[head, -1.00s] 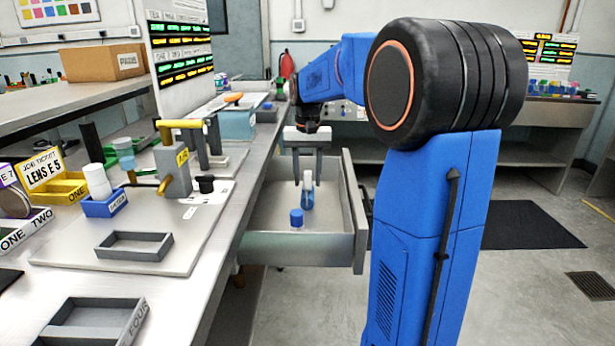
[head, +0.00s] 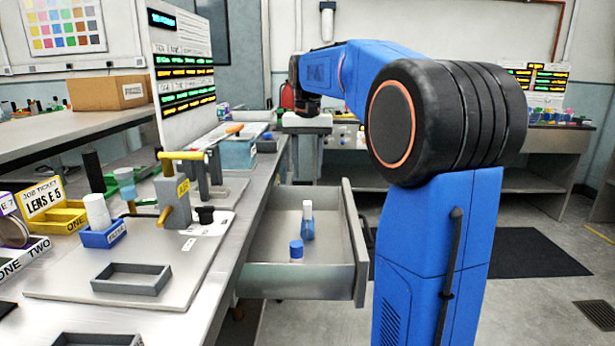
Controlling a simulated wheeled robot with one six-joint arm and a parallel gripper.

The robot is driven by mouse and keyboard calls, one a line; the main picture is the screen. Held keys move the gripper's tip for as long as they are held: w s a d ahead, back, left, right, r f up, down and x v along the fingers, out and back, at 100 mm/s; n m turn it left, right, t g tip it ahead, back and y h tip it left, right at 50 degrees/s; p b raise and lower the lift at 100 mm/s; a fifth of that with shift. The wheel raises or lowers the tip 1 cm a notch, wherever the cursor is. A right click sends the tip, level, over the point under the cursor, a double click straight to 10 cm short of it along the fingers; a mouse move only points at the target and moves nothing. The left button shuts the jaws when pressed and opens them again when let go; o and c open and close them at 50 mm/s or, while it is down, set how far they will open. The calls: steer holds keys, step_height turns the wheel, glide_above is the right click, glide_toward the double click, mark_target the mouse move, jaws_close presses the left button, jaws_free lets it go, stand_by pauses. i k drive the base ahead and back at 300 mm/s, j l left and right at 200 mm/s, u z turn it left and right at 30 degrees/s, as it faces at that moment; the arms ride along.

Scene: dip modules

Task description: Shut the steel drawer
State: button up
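The steel drawer (head: 300,281) is pulled out from the right side of the bench, with its front and side walls showing. A clear blue bottle with a white top (head: 308,222) stands inside it. No contact with the drawer shows.
The steel bench (head: 215,280) runs along the left, bearing a grey tray (head: 132,280) and a yellow-handled press (head: 173,200). A dark mat (head: 525,252) lies on the floor at right.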

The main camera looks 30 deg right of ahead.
mark_target(336, 266)
steer(key=k, duration=1)
